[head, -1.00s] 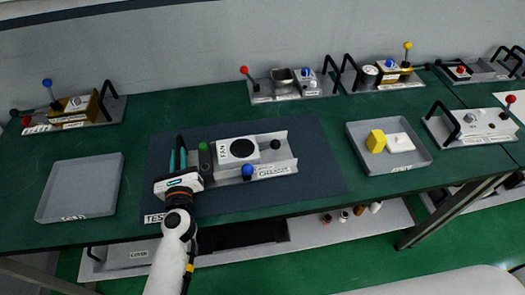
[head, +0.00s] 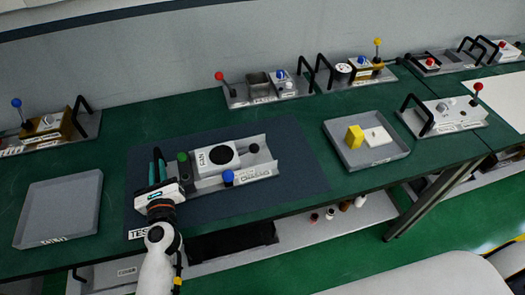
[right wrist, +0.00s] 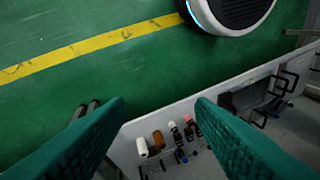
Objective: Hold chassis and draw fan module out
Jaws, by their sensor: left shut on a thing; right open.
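The grey chassis (head: 258,173) lies on the dark mat, its label facing the front edge. The white fan module (head: 205,160), with a round black fan face, sits in the chassis between its walls. A green knob, a blue knob (head: 228,177) and a black knob (head: 254,148) stand around it. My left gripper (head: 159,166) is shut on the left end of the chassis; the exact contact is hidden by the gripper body. My right gripper (right wrist: 160,105) is open and empty in the right wrist view, with floor and a low shelf beyond it.
A grey tray (head: 342,128) with a yellow block (head: 355,137) and a white piece stands right of the mat. An empty grey tray (head: 60,208) stands at left. Several fixtures with levers and handles line the back. Bottles (right wrist: 156,140) lie on the lower shelf.

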